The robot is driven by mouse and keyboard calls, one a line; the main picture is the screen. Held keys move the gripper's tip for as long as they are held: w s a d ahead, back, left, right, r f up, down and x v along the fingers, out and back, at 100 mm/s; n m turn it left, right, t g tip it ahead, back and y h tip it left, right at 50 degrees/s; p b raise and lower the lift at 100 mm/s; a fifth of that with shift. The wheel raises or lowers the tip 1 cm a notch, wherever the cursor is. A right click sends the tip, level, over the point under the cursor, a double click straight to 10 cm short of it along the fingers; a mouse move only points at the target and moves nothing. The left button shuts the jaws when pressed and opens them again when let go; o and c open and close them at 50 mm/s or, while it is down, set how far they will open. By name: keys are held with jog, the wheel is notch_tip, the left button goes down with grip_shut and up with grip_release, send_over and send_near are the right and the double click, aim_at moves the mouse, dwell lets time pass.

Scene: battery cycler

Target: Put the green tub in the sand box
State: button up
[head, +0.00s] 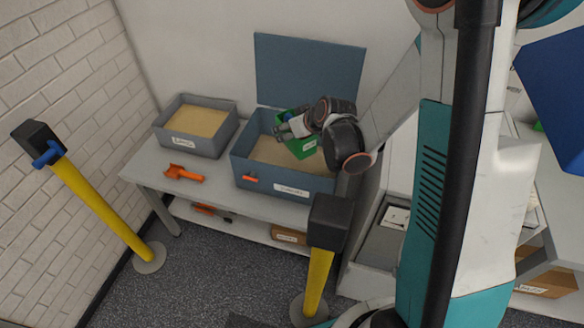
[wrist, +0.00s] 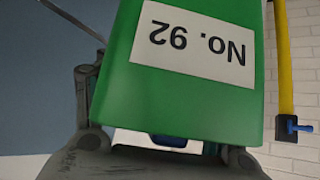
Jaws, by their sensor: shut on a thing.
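The green tub (head: 310,147) is in my gripper (head: 292,128), at the back right of the larger blue-grey sand box (head: 258,183). This box has its lid (head: 305,70) raised and sand-coloured fill (head: 272,152) inside. In the head view the tub overlaps the box's opening; I cannot tell whether it touches the sand. In the wrist view the tub (wrist: 190,100) fills the middle, its "No. 92" label upside down. My gripper is shut on the tub, and its fingertips are partly hidden.
A smaller grey box (head: 193,146) with similar fill stands to the left on the grey table (head: 215,196). An orange tool (head: 184,174) lies before it. Yellow posts with black tops stand at the left (head: 98,205) and in front (head: 318,275).

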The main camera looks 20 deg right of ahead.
jog(key=w+f+n+g+y+b, duration=0.2)
jog(key=w+n+g+y, duration=0.15)
jog(key=w+n, duration=0.55)
jog(key=m+y+b, duration=0.1)
jog(key=b, duration=0.7)
send_over(285, 164)
notch_tip(285, 164, down, 19)
jog(key=shift+f, duration=0.15)
jog(key=shift+f, duration=0.6)
jog(key=o, duration=1.5)
jog(key=shift+r, duration=0.15)
